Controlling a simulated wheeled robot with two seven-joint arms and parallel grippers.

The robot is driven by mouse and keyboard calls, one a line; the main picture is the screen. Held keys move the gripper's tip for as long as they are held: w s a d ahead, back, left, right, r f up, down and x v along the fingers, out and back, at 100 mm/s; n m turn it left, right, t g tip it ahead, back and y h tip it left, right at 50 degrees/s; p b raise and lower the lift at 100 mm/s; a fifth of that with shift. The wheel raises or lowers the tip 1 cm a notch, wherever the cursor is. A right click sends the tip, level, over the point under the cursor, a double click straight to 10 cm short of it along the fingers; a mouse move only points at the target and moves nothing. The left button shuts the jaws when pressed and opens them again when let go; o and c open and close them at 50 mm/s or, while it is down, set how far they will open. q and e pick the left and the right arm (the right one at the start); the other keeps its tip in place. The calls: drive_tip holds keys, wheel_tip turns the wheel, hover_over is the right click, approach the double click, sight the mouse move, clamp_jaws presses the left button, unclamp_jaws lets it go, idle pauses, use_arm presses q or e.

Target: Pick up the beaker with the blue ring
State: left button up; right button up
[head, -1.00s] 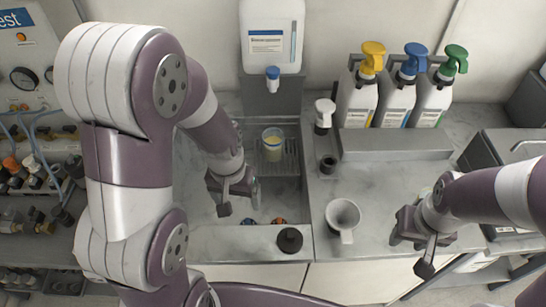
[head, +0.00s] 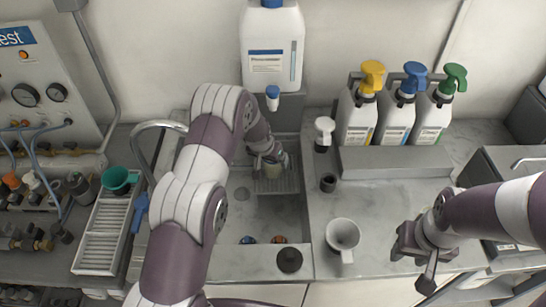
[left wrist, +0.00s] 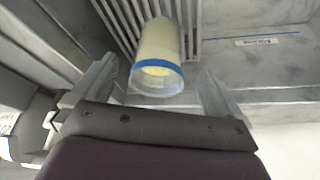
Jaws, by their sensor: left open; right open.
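The beaker with the blue ring (left wrist: 158,52) shows in the left wrist view, with pale yellowish contents and a blue band near its near end. It stands on a slatted rack (head: 284,184) in the sink area below the large white jug. My left gripper (left wrist: 153,88) is open, with one finger on either side of the beaker's near end. In the head view the left gripper (head: 266,160) partly hides the beaker, and whether the fingers touch it cannot be told. My right gripper (head: 418,250) hangs open and empty over the right side of the counter.
A white jug (head: 272,45) stands above the rack. A white funnel-like cup (head: 342,235) and a dark round stopper (head: 289,260) sit in front. A ribbed tray (head: 104,232) and green cup (head: 117,180) are at left.

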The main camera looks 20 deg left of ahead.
use_arm(q)
drive_tip(key=w+f, duration=0.2)
drive_tip(key=w+f+p, duration=0.1)
drive_tip(key=w+f, duration=0.1)
drive_tip(key=f, duration=0.1)
drive_tip(key=shift+w+d, duration=0.2)
drive_tip(key=shift+w, duration=0.15)
drive_tip(key=shift+r, duration=0.1)
drive_tip(key=c, duration=1.3)
